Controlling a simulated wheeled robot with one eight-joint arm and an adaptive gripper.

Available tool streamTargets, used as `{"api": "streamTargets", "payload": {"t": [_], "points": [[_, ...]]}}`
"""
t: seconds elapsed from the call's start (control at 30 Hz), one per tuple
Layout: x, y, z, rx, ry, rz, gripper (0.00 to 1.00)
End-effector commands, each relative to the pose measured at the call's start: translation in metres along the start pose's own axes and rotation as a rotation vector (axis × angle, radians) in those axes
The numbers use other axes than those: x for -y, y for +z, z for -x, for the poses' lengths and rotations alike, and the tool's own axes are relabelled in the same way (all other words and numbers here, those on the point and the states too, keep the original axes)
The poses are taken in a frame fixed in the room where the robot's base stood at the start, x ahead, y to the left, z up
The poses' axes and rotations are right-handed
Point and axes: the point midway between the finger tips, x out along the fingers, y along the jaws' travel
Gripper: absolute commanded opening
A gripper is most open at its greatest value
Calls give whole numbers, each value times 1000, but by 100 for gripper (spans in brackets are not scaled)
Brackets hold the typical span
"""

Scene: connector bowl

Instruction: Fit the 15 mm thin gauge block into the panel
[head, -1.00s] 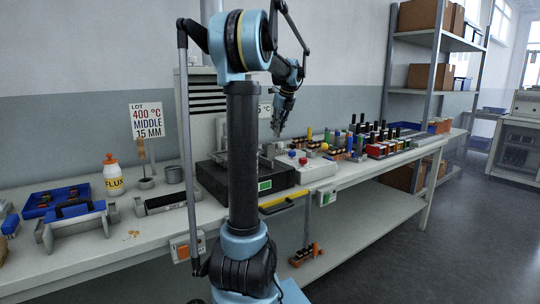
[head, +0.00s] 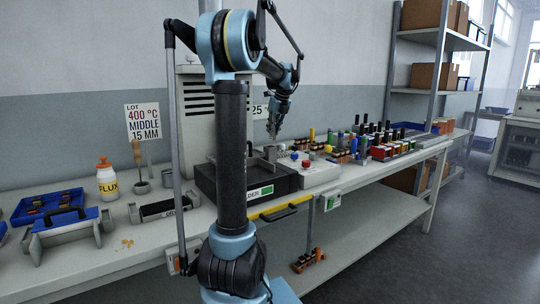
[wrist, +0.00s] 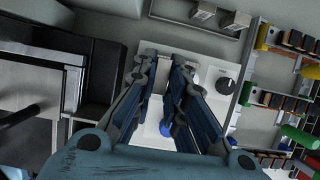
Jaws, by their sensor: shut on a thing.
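My gripper (head: 273,128) hangs above the bench in the head view, over the back of a dark box and a white box. In the wrist view the two fingers of my gripper (wrist: 164,62) are close together at their tips. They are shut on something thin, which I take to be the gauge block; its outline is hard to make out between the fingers. A white box with knobs (head: 318,175) is below, and its white top with a dark dial (wrist: 226,85) shows in the wrist view. Which surface is the panel I cannot tell.
A dark box with a green label (head: 205,180) stands beside the white box. Several coloured cylinders and blocks crowd the bench to the right. A flux bottle (head: 107,183), a blue tray (head: 25,212) and a blue-topped grey holder (head: 62,220) stand left. A sign (head: 142,121) reads 400 °C, middle, 15 mm.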

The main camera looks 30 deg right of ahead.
Motion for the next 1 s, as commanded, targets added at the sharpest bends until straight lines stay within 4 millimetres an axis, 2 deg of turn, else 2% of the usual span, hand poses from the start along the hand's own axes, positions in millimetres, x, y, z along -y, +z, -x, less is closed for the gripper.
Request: {"api": "streamTargets", "payload": {"t": [0.2, 0.47, 0.7, 0.93, 0.97, 1.0], "points": [[0, -13, -31, 0, 0, -1, 0], [0, -19, -46, 0, 0, 0, 0], [-1, -31, -74, 0, 0, 1, 0], [-3, -31, -78, -1, 1, 4, 0], [-3, -31, -79, -2, 1, 4, 19], [-3, -31, -79, -1, 2, 4, 28]]}}
